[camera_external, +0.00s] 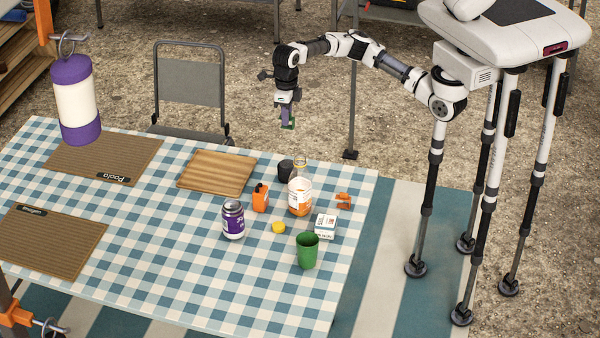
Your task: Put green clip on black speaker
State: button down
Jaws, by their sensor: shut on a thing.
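My gripper (288,117) points down and is shut on the green clip (291,124), a small green piece showing at the fingertips. The fingers hide part of the clip. It is held in the air, appearing above the far edge of the table. The black speaker (286,172) is a short dark cylinder standing on the checked tablecloth near the far edge, below the gripper in the picture. The clip and the speaker are apart. The exact height between them is hard to judge.
Beside the speaker stands a bottle with an orange label (300,197). Nearby are an orange item (261,198), purple can (233,220), yellow object (278,227), white box (325,227), orange clip (344,201) and green cup (307,251). A wooden board (217,173) lies left.

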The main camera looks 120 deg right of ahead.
notch_tip(320, 180, down, 14)
jog(key=shift+r, duration=0.1)
jog(key=shift+a, duration=0.1)
dwell(0.4)
jog(key=c, duration=1.3)
grip_release()
jog(key=shift+f, duration=0.2)
jog(key=shift+r, duration=0.15)
notch_tip(320, 180, up, 12)
jog(key=shift+r, duration=0.1)
